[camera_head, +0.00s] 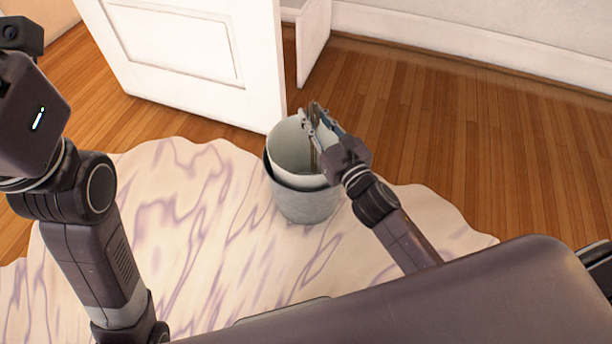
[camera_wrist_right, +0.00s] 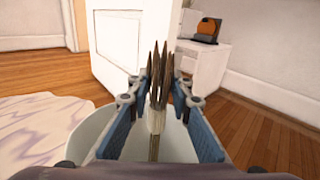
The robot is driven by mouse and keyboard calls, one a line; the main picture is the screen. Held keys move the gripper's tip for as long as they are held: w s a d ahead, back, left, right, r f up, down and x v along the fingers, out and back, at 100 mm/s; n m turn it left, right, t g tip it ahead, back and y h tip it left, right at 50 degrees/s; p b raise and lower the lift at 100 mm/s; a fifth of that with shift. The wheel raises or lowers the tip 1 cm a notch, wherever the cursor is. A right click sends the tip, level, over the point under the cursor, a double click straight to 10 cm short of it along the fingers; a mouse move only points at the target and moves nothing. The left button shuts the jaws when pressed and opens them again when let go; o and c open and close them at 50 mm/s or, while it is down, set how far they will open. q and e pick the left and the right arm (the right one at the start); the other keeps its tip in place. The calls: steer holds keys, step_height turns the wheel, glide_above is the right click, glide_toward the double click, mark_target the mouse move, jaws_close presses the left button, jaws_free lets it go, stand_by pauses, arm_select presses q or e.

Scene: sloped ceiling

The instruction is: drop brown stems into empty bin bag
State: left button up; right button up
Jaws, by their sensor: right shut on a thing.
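A round grey bin (camera_head: 307,204) stands on the rug, with a pale white-grey lining (camera_head: 287,146) inside its rim. My right gripper (camera_head: 312,112) is over the bin's opening, tilted down toward it. It is shut on thin brown stems (camera_head: 313,155), which hang down into the mouth of the bin. In the right wrist view the brown stems (camera_wrist_right: 158,75) stand between the two blue finger pads, with pointed tips and a pale band below them. The bin's bottom is hidden. My left arm shows at the left; its fingertips are not in view.
A pale rug (camera_head: 190,240) with purple streaks lies under the bin. A white panelled door (camera_head: 190,55) stands just behind it. A white cabinet (camera_wrist_right: 198,68) with an orange-and-black item on it is beyond. Wooden floor at the right is clear.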

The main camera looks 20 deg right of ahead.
steer(key=shift+f, duration=0.1)
steer(key=o, duration=1)
steer(key=shift+s, duration=0.15)
steer(key=s, duration=0.4)
steer(key=s+d, duration=0.1)
steer(key=s, duration=0.2)
steer(key=s+d, duration=0.1)
steer(key=s, duration=0.3)
steer(key=shift+s+d, duration=0.15)
steer(key=shift+s, duration=0.15)
